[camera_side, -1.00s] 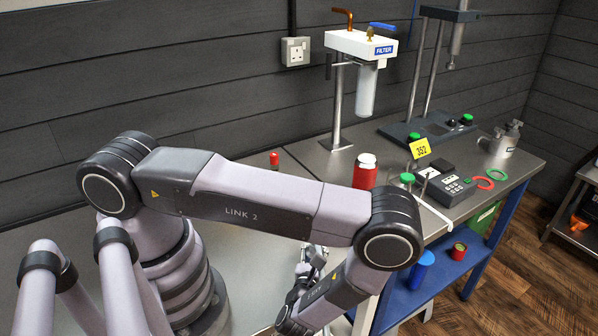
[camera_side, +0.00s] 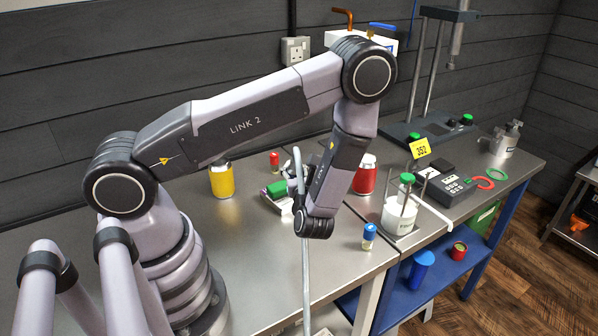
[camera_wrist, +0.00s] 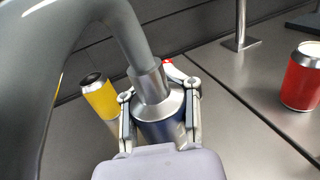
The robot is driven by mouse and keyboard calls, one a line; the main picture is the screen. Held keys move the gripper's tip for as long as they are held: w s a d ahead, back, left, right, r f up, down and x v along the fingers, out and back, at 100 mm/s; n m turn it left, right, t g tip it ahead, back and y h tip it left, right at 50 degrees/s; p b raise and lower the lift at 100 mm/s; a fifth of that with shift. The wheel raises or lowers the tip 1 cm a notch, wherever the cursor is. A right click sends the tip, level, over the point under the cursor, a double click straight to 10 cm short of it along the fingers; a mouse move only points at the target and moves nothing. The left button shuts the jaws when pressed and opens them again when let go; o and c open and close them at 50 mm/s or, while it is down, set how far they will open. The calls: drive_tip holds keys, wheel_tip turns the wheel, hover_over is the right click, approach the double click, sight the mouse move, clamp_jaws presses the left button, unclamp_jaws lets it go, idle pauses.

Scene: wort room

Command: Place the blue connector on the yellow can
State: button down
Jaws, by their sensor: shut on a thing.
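The yellow can (camera_side: 222,180) stands upright on the steel bench, left of my forearm in the side view. It also shows at the left in the wrist view (camera_wrist: 99,98). My gripper (camera_wrist: 160,95) is shut on the connector (camera_wrist: 163,125), a silver metal collar with a dark blue lower part. A grey hose (camera_wrist: 118,28) rises from the connector and curves to the left. In the side view this hose (camera_side: 305,265) hangs past the bench front. There my gripper (camera_side: 294,182) is partly hidden by my wrist, right of the yellow can and apart from it.
A red can (camera_wrist: 303,78) stands at the right in the wrist view. A small blue-capped jar (camera_side: 369,237) and a white beaker (camera_side: 398,216) stand near the bench front. A green block (camera_side: 277,189) is behind my gripper. Bench between the yellow can and front is clear.

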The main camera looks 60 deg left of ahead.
drive_tip(key=s+a+r+n+g, duration=0.2)
drive_tip(key=s+a+n+g, duration=0.15)
drive_tip(key=a, duration=0.45)
drive_tip(key=s+a+r+n+g, duration=0.2)
drive_tip(key=s+a+g, duration=0.3)
drive_tip(key=a, duration=0.3)
drive_tip(key=s+a+r+n+g, duration=0.3)
drive_tip(key=s+a+g, duration=0.15)
drive_tip(key=a, duration=0.35)
drive_tip(key=shift+h, duration=0.3)
drive_tip(key=f, duration=0.8)
drive_tip(key=shift+w+d, duration=0.1)
drive_tip(key=shift+w, duration=0.15)
drive_tip(key=shift+f, duration=0.1)
drive_tip(key=shift+f, duration=0.1)
drive_tip(key=c, duration=0.8)
unclamp_jaws()
drive_tip(key=shift+o, duration=0.2)
